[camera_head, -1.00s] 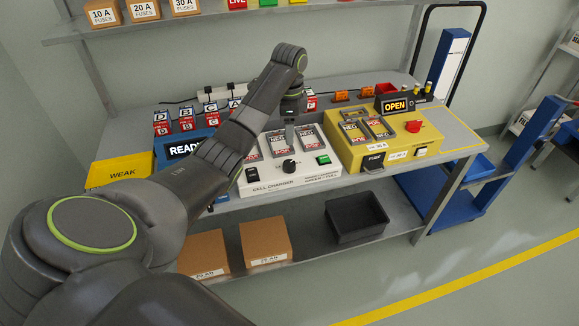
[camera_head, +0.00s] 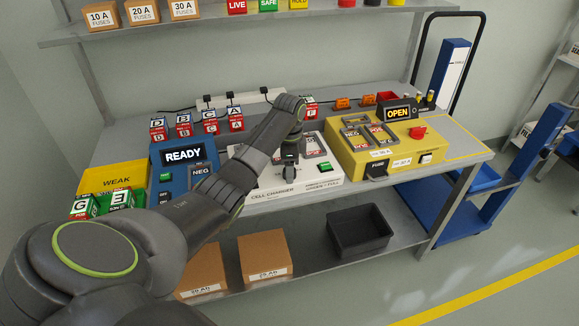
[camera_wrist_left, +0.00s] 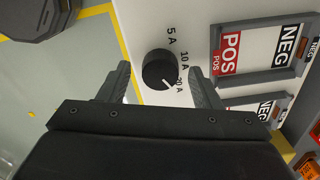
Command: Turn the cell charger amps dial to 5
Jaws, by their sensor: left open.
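The white cell charger (camera_head: 262,190) stands on the bench, with its lettered front edge facing me. Its black amps dial (camera_wrist_left: 158,64) shows in the left wrist view, with marks for 5 A, 10 A and 20 A beside it. The dial's white pointer line points toward the 20 A mark. My left gripper (camera_head: 289,173) is over the dial in the head view and hides it there. In the left wrist view the left gripper (camera_wrist_left: 160,70) is open, with one finger on each side of the dial; whether they touch it I cannot tell. My right gripper is out of view.
Battery slots (camera_wrist_left: 262,50) lie close to the dial on the charger. A green switch (camera_head: 325,167) is to the right. A yellow fuse tester (camera_head: 345,160) reading OPEN stands right of the charger, and a blue READY unit (camera_head: 157,165) stands left.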

